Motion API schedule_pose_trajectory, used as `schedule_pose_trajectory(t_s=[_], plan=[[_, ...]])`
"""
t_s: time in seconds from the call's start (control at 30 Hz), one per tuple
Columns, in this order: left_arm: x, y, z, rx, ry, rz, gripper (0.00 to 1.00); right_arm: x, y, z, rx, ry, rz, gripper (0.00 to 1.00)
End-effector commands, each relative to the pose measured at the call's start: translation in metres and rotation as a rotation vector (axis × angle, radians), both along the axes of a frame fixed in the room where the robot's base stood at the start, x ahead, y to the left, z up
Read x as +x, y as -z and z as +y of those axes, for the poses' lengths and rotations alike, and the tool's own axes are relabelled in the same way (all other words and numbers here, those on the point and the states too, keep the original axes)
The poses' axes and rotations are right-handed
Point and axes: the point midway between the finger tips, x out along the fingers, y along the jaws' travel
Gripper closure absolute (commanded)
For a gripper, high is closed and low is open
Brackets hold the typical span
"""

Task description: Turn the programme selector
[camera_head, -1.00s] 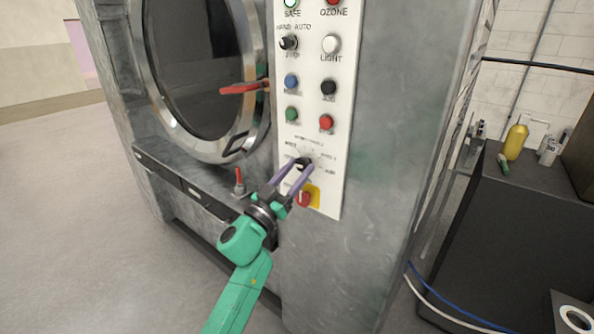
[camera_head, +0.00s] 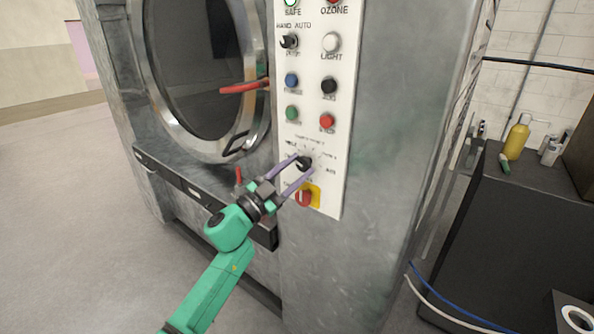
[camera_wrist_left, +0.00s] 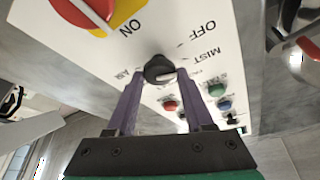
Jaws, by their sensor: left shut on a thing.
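The programme selector is a small black knob (camera_head: 304,163) low on the white control panel (camera_head: 336,120), with printed labels around it. It also shows in the left wrist view (camera_wrist_left: 158,69), with a pale mark on it. My left gripper (camera_head: 300,166) reaches it from the lower left. Its two purple fingers stand on either side of the knob, shut on it, as the left wrist view (camera_wrist_left: 157,82) shows. Some labels around the knob are blurred or hidden by the fingers. My right gripper is not in view.
Just below the knob is a red switch on a yellow plate (camera_head: 315,193). Blue, black, green and red buttons sit above it. A red door handle (camera_head: 243,87) juts out at the round door. A black cabinet with a yellow bottle (camera_head: 516,138) stands at the right.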

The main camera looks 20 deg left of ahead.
Motion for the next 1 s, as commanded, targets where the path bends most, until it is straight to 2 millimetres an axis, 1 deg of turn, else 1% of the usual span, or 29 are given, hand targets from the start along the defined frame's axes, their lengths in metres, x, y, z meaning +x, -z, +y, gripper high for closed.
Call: schedule_pose_trajectory(t_s=[0.57, 1.0], plan=[[0.001, -0.002, 0.003, 0.514, -0.001, -0.201, 1.00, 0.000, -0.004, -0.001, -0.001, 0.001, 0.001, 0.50], [0.001, -0.006, 0.003, 0.902, 0.000, -0.356, 1.00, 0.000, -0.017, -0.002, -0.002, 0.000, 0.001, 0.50]])
